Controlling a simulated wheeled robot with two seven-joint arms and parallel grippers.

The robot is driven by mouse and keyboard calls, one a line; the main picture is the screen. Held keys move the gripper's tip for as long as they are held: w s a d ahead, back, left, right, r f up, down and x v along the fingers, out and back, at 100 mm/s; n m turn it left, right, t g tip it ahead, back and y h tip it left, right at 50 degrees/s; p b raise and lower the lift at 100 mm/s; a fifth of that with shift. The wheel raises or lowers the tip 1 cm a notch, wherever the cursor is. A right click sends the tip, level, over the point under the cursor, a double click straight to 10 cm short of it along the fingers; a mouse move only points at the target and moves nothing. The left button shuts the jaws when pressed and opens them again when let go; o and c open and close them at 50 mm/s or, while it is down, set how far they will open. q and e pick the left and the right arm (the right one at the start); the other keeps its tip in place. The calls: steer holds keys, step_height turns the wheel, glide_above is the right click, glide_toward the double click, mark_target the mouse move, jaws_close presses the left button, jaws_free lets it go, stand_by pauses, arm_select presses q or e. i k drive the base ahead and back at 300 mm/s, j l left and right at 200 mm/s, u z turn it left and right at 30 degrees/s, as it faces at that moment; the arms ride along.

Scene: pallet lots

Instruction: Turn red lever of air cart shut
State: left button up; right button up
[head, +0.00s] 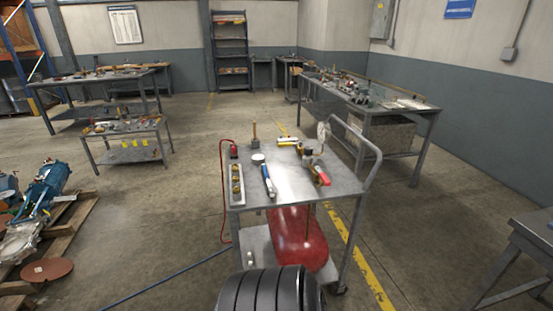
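The air cart (340,187) is a grey metal cart in the middle of the head view, with a bent push handle (372,150) at its right. A red lever (321,176) shows on the right part of its top, slanting down toward the near right from a small dark and brass fitting (308,157). Its exact valve position is too small to tell. A red tank (298,240) sits on the lower shelf. A red hose (222,190) hangs down the cart's left side from a red piece (234,151). Neither gripper is in view.
The cart top also holds a blue and white tool (268,181), a tray of brass parts (237,185) and a yellow item (287,142). A blue hose (165,280) crosses the floor. A pallet (75,220) with machinery stands left. A bench (520,240) stands right.

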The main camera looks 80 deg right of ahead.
mark_target(325, 180)
steer(key=z, duration=3.05)
